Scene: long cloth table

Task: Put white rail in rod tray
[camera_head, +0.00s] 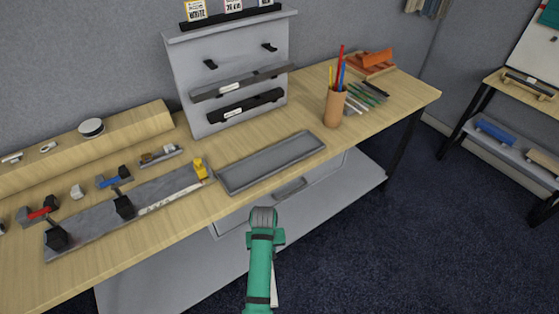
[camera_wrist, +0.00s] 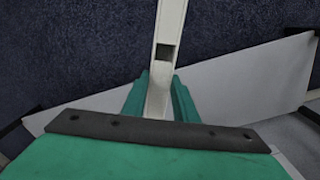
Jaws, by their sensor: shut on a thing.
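The white rail (camera_wrist: 168,30) is a long pale bar with a dark rectangular slot. In the wrist view it stands between the green fingers of my gripper (camera_wrist: 159,98), which is shut on it. In the head view only a thin white strip of the rail (camera_head: 274,288) shows beside my green arm, in front of the table; my fingers are hidden there. The rod tray is probably the long, shallow, empty grey tray (camera_head: 270,163) on the table top, beyond my arm.
A grey board with clamps (camera_head: 125,208) and a yellow block lies left of the tray. A grey rack with dark bars (camera_head: 235,75) stands behind it. A pencil cup (camera_head: 334,106) stands to the right. The table's front edge and a drawer lie between my arm and the tray.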

